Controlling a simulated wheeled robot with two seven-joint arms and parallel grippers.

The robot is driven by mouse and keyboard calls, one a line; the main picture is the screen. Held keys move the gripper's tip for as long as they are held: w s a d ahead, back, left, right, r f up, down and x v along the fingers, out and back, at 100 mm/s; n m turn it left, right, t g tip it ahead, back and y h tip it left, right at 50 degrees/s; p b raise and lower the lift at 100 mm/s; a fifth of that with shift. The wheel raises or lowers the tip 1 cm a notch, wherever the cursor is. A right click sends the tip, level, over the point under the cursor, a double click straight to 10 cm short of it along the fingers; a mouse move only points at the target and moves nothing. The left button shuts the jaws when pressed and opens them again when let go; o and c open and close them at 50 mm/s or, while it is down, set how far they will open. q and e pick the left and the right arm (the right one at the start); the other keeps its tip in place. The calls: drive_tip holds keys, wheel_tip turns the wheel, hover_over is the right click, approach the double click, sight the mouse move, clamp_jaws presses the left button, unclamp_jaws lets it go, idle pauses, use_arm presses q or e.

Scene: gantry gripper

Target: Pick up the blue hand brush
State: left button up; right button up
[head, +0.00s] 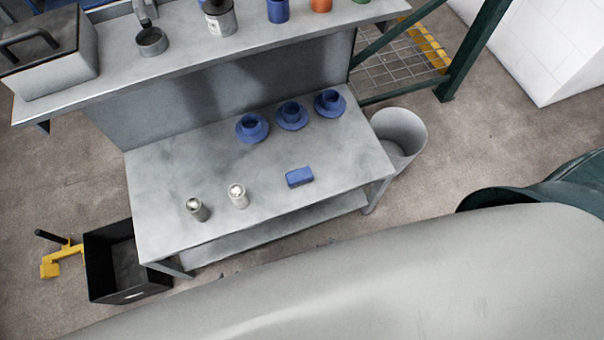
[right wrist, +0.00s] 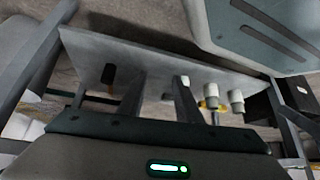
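The blue hand brush (head: 299,177) is a small blue block lying on the lower grey workbench (head: 170,165), near its front edge and right of two small cans. No gripper shows in the head view. In the right wrist view my right gripper (right wrist: 162,78) has its two fingers apart with nothing seen between them. It points toward the bench top (right wrist: 150,62). A small dark block (right wrist: 108,73) shows on the bench left of the fingers; I cannot tell for sure whether it is the brush. My left gripper is not in view.
Two cans (head: 238,195) (head: 198,209) stand left of the brush. Three blue cups on saucers (head: 291,116) stand at the bench's back. An upper shelf (head: 180,66) holds a toolbox (head: 48,60). A grey bin (head: 402,132) stands right; a black crate (head: 122,262) stands left.

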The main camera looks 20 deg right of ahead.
drive_tip(key=shift+a, duration=0.15)
drive_tip(key=o, duration=0.5)
drive_tip(key=shift+w+a+r, duration=0.1)
drive_tip(key=shift+w, duration=0.2)
drive_tip(key=o, duration=1)
drive_tip(key=shift+w+r, duration=0.3)
drive_tip(key=shift+w, duration=0.15)
drive_tip(key=shift+c, duration=0.2)
use_arm(q)
drive_tip(key=shift+s+a+f+g+y+b, duration=0.15)
drive_tip(key=shift+s+a+f+g+b, duration=0.25)
drive_tip(key=shift+a+f+b, duration=0.2)
drive_tip(key=shift+s+a+f+g+y+b, duration=0.15)
drive_tip(key=shift+s+a+f+g+b, duration=0.15)
drive_tip(key=shift+a+f+g+b, duration=0.25)
use_arm(e)
drive_tip(key=w+r+g, duration=0.2)
drive_tip(key=w+r, duration=0.4)
drive_tip(key=r, duration=0.4)
drive_tip(key=w+a+r+m+g+h, duration=0.1)
drive_tip(key=w+r+g, duration=0.1)
drive_tip(key=w+r, duration=0.5)
drive_tip(key=w+a+r+m+g, duration=0.1)
drive_tip(key=w+r, duration=0.6)
drive_tip(key=r, duration=0.8)
drive_tip(key=shift+w+a+g+h, duration=0.2)
drive_tip(key=shift+g+h, duration=0.2)
drive_tip(key=shift+g, duration=0.5)
use_arm(q)
drive_tip(key=shift+r, duration=0.15)
